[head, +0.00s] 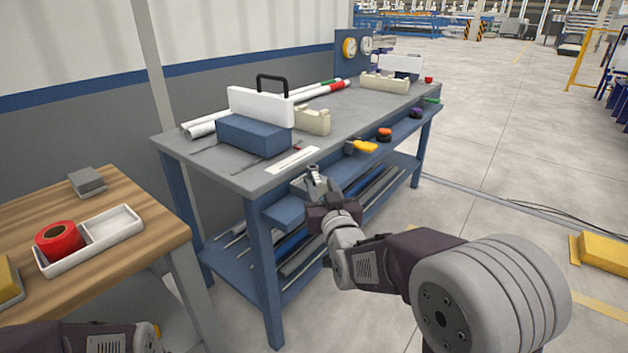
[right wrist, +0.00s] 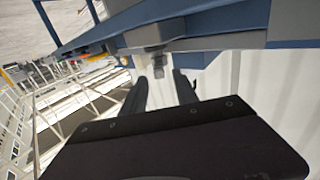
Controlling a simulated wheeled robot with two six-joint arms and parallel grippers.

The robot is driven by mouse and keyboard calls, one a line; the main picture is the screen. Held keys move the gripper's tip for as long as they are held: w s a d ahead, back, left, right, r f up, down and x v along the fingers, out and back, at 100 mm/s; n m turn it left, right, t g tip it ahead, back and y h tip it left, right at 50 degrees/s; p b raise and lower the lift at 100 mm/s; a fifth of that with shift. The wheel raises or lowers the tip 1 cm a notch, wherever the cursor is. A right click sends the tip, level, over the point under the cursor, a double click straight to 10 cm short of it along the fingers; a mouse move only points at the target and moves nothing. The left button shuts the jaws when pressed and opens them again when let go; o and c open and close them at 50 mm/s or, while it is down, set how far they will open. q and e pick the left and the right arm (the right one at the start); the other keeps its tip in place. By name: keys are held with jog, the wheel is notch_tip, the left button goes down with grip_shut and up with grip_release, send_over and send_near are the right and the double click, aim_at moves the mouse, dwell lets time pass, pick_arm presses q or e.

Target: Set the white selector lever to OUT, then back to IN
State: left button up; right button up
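My right gripper (head: 315,178) is at the front edge of the blue workbench (head: 262,215), just below its top. In the right wrist view its two dark fingers (right wrist: 161,88) are apart. A short grey-white stub (right wrist: 157,66) shows ahead, between the fingertips and under the bench edge. It may be the selector lever, but I cannot tell whether a finger touches it. In the head view the gripper hides this spot, and the lever's position cannot be read. A long white label plate (head: 293,160) lies on the bench top close by. My left gripper is out of view.
A yellow handle (head: 364,147), an orange knob (head: 384,133) and a purple knob (head: 415,113) line the bench front to the right. A blue block (head: 254,136) and pipes (head: 335,89) lie on top. A wooden table (head: 70,270) with a white tray (head: 112,228) stands at left.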

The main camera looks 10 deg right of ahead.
aim_at(314, 173)
jog(key=w, duration=0.3)
jog(key=w+b, duration=0.1)
jog(key=w, duration=0.2)
jog(key=shift+w+d+f, duration=0.15)
jog(key=shift+w, duration=0.65)
grip_shut()
dwell(0.5)
